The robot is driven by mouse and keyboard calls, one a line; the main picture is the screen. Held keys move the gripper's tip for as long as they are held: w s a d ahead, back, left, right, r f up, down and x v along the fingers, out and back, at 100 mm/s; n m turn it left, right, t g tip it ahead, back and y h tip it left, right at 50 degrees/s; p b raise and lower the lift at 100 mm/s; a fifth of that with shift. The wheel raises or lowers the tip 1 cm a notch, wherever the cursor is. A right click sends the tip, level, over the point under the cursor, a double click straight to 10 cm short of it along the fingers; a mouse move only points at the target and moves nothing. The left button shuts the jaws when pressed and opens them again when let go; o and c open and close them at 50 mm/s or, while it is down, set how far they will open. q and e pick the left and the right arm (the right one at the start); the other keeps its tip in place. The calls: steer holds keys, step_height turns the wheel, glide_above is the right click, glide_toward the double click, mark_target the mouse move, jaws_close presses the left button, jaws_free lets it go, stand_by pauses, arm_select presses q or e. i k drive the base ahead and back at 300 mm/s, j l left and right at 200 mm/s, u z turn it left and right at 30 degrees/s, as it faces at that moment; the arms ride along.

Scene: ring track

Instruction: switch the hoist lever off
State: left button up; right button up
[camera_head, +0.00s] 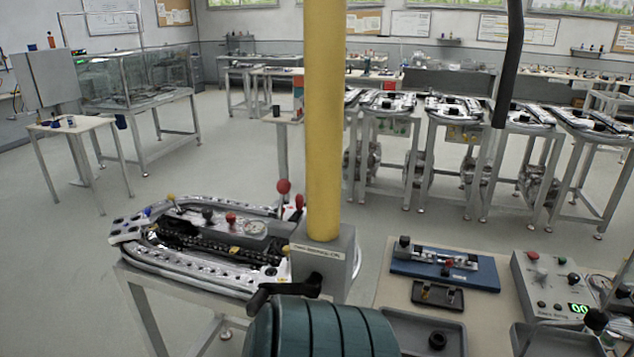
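A thick yellow post (323,120) rises through the middle of the view from a grey block (335,262) with a small label that I cannot read. A black crank-like handle (285,290) sits low at the front of this block, above a teal ribbed drum (320,330). A red ball knob (283,186) stands upright just left of the post, with a smaller red knob (299,201) beside it. I cannot tell which of these is the hoist lever, or its setting. Neither of my grippers shows.
A ring track (205,283) on a table stands at front left. At front right are a blue board (420,272) with a fixture, a grey tray (452,335) and a control box (545,280) with a green display. More track tables line the back right.

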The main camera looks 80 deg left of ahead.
mark_target(283, 185)
steer(key=j+u, duration=0.1)
steer(key=u, duration=0.35)
steer(key=j+u, duration=0.1)
steer(key=u, duration=0.35)
steer(key=j+u, duration=0.1)
steer(key=u, duration=0.85)
steer(key=i+j+u, duration=0.1)
steer(key=u, duration=0.8)
steer(key=i+j, duration=0.05)
